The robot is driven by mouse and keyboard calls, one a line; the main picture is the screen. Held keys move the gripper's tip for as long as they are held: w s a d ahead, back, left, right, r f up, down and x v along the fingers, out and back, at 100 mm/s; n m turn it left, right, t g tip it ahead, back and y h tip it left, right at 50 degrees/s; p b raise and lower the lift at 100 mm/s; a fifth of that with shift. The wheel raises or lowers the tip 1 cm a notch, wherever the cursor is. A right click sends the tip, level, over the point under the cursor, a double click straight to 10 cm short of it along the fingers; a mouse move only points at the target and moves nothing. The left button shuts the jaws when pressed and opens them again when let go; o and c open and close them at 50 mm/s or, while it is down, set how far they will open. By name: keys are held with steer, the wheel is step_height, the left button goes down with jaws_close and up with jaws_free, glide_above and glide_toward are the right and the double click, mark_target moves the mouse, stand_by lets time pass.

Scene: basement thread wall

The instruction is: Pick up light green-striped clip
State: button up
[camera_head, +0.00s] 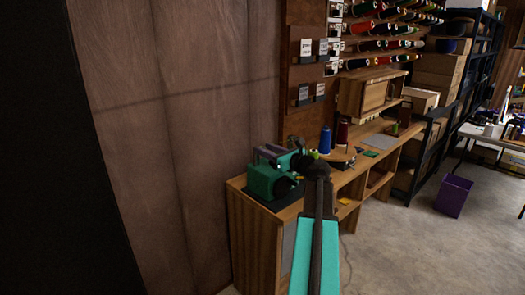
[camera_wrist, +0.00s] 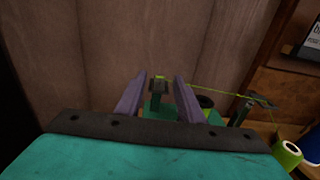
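I cannot surely pick out a light green-striped clip. In the wrist view a small dark green piece with a light green top (camera_wrist: 158,86) shows in the gap between the fingers of my gripper (camera_wrist: 160,80). It may be part of the machine behind. My gripper's two purple fingers are apart, and neither visibly touches the piece. A light green thread runs right from it to a dark holder (camera_wrist: 260,101).
A light green spool (camera_wrist: 287,153) and a blue spool (camera_wrist: 314,146) stand at the lower right in the wrist view. The wooden bench (camera_head: 255,246) is against a panelled wall. Thread racks (camera_head: 385,45) hang above. A purple bin (camera_head: 453,195) stands on open floor to the right.

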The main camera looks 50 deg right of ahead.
stand_by(0.5)
jaws_close()
steer(key=shift+r, duration=0.15)
steer(key=s+a+r+b, duration=0.2)
steer(key=s+a, duration=0.2)
steer(key=s, duration=0.2)
steer(key=s+a+r+b, duration=0.2)
steer(key=s+a+b, duration=0.1)
steer(key=s, duration=0.4)
steer(key=shift+s+a+r, duration=0.2)
steer(key=shift+a+r, duration=0.05)
steer(key=shift+a, duration=0.45)
stand_by(0.4)
steer(key=shift+a+r+b, duration=0.1)
steer(key=shift+b, duration=0.25)
stand_by(0.4)
